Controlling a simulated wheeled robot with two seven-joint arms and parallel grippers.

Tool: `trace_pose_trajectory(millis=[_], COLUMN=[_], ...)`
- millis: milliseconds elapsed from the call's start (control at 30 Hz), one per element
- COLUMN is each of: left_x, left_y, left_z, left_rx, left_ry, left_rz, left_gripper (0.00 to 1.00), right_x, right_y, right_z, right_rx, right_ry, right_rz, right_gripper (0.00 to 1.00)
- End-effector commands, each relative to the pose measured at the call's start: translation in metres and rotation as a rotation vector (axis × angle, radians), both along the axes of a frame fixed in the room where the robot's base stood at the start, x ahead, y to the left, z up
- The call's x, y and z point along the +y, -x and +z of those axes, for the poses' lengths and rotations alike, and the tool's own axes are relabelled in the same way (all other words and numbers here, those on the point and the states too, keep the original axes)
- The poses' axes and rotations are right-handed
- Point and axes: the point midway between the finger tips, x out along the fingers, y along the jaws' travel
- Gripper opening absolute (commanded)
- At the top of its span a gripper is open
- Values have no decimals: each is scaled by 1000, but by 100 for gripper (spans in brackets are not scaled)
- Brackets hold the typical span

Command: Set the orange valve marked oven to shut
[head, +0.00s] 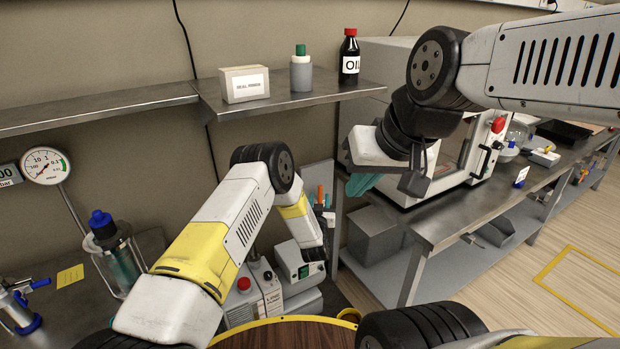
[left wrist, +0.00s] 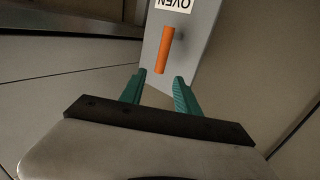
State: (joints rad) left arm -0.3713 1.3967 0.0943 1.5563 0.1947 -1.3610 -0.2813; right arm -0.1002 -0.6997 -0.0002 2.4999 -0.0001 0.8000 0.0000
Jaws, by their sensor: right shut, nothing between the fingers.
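The orange valve handle (left wrist: 165,50) is in the left wrist view, on a grey panel (left wrist: 199,42) below an upside-down OVEN label (left wrist: 174,4). The bar runs nearly along the panel's long edges, slightly tilted. My left gripper (left wrist: 160,76) is open; its teal fingertips are apart, close to the handle's near end in the picture, with nothing between them. Contact is not visible. In the head view, small orange handles (head: 320,194) show on a panel behind my left forearm; my left fingers are hidden there. My right gripper (head: 360,186) is shut and empty, raised before the bench oven.
A metal shelf (head: 300,98) holds a white box (head: 244,84), a grey bottle (head: 301,72) and an OIL bottle (head: 349,55). A pump (head: 262,290) and a control box (head: 300,265) stand below my left forearm. A steel bench (head: 450,215) is at right.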

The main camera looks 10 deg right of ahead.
Motion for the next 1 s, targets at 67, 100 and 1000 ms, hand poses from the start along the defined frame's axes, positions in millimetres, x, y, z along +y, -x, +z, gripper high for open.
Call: trace_pose_trajectory(millis=[67, 100, 1000], left_x=[-1, -1, -16], left_y=[2, 1, -73], left_z=[-6, -7, -7], left_rx=[-8, -11, -9], left_ry=[-1, -1, -1], left_rz=[4, 5, 4], left_gripper=[38, 38, 38], right_x=[0, 0, 0], right_y=[0, 0, 0], right_z=[0, 0, 0], right_rx=[0, 0, 0], right_ry=[0, 0, 0], right_rz=[0, 0, 0], right_gripper=[0, 0, 0])
